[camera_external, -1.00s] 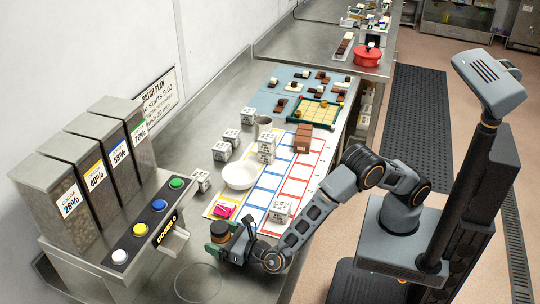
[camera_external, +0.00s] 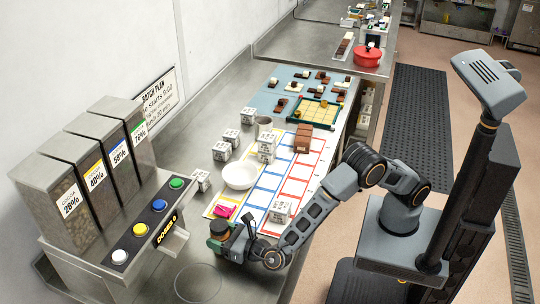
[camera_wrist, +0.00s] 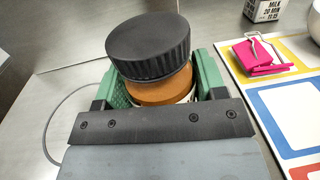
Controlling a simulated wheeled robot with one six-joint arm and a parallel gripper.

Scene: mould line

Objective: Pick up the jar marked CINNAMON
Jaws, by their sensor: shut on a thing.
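A jar (camera_wrist: 160,92) with a ribbed black lid and orange-brown contents stands between the green-padded jaws of my gripper (camera_wrist: 155,90) in the wrist view. My gripper is shut on it. The jar's label is hidden, so I cannot read whether it says CINNAMON. In the external view the jar (camera_external: 219,227) shows its dark lid at the front of the steel counter, with my gripper (camera_external: 222,243) around it. I cannot tell whether its base touches the counter.
A pink clipped item (camera_external: 224,211) lies on the colour-framed mat (camera_external: 262,196) just beyond the jar. A white bowl (camera_external: 239,176) and several labelled white boxes stand farther back. The dispenser (camera_external: 140,230) with several buttons is at left. Bare counter lies in front.

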